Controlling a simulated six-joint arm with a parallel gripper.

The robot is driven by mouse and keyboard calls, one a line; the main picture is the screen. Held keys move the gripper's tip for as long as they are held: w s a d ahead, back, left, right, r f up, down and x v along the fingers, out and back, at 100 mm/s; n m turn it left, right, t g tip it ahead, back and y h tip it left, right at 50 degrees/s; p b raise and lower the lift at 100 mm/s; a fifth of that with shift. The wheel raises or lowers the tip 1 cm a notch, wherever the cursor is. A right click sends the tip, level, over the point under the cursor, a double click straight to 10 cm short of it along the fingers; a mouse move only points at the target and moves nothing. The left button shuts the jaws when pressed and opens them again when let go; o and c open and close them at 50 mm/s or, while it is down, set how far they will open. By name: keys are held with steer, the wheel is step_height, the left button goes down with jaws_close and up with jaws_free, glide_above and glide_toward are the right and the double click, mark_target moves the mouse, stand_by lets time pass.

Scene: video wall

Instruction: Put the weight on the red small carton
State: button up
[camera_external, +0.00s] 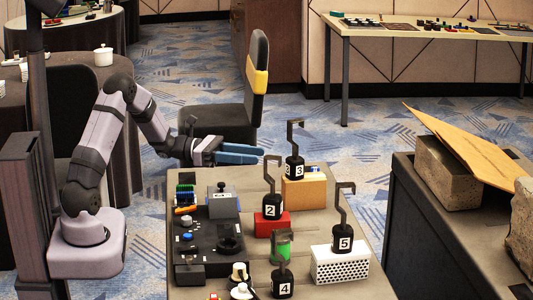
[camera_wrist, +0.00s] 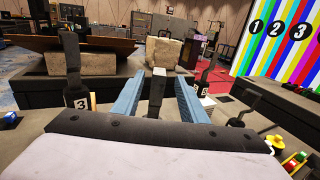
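The red small carton (camera_external: 272,224) sits on the table, with the hooked black weight labelled 2 (camera_external: 271,207) standing upright on it. My gripper (camera_external: 262,154) points right, level with this weight's hook; its blue fingers also show in the wrist view (camera_wrist: 159,76). They are apart. A dark upright bar (camera_wrist: 156,95), apparently this hook, shows between them, with clear gaps on both sides. Weight 3 (camera_external: 294,168) is on a tan box (camera_external: 303,192). Weight 5 (camera_external: 345,238) is on a white perforated box (camera_external: 340,264). Weight 4 (camera_external: 283,284) is at the table's front.
A green cylinder (camera_external: 281,247) stands behind weight 4's hook. Black control boxes (camera_external: 208,244) fill the table's left side. A white pot-like item (camera_external: 239,272) is near the front. A chair (camera_external: 256,90) stands behind. A second table with a stone block (camera_external: 447,175) is at right.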

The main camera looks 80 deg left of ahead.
steer(key=shift+v, duration=2.75)
steer(key=s+d+f+m+g+h+p, duration=0.1)
steer(key=s+d+m+g+h+p, duration=0.15)
steer(key=d+m+g, duration=0.6)
steer(key=s+d+f+m+g+h+p, duration=0.1)
steer(key=s+d+f+m+g+p, duration=0.15)
steer(key=d, duration=1.15)
steer(key=s+d+m+g+y+p, duration=0.1)
steer(key=s+m+y+p, duration=0.3)
steer(key=m, duration=0.6)
steer(key=s+d+r+m+g+y+p, duration=0.1)
steer(key=s+m+g+y+p, duration=0.3)
steer(key=s+m, duration=0.5)
steer(key=shift+d+r+m+g+y+p, duration=0.25)
steer(key=shift+d+m+y+p, duration=0.3)
steer(key=shift+m+y, duration=0.45)
